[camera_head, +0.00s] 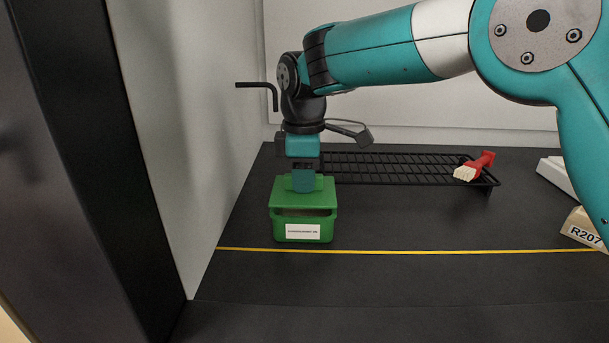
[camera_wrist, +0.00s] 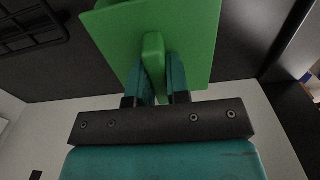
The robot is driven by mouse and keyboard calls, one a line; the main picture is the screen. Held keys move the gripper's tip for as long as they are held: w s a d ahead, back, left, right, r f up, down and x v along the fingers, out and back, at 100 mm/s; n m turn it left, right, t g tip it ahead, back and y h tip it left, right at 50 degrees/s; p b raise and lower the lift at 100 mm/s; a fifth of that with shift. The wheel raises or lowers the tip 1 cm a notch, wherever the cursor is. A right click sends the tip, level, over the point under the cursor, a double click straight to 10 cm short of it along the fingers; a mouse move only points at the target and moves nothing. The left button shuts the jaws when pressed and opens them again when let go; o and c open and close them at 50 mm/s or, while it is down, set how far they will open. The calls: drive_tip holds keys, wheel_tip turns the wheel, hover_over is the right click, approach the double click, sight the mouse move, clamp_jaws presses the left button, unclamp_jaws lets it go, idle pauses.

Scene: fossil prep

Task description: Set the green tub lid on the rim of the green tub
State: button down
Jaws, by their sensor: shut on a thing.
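The green tub (camera_head: 277,228) stands on the dark bench at the left, with a white label on its front. My gripper (camera_head: 303,181) is shut on the raised handle of the green tub lid (camera_head: 285,198). The lid is over the tub and looks about level. A dark gap shows between the lid's front edge and the tub's front rim, so they are apart at the front; the back rim is hidden. In the wrist view the lid (camera_wrist: 198,38) fills the upper middle, its handle between the two fingers (camera_wrist: 158,78).
A black wire rack (camera_head: 380,168) stands behind and right of the tub, with a red-handled brush (camera_head: 475,168) on its right end. A block marked R207 (camera_head: 582,228) lies at the far right. A yellow line (camera_head: 440,252) crosses the bench in front. A wall is close on the left.

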drive_tip(key=shift+f, duration=0.1)
idle(0.4)
drive_tip(key=shift+f, duration=0.55)
drive_tip(key=c, duration=1)
unclamp_jaws()
wheel_tip(320, 180, up, 7)
drive_tip(key=p, duration=0.7)
drive_tip(key=shift+r+p, duration=0.2)
drive_tip(key=shift+p, duration=0.1)
drive_tip(key=shift+f, duration=0.1)
drive_tip(key=shift+f, duration=0.1)
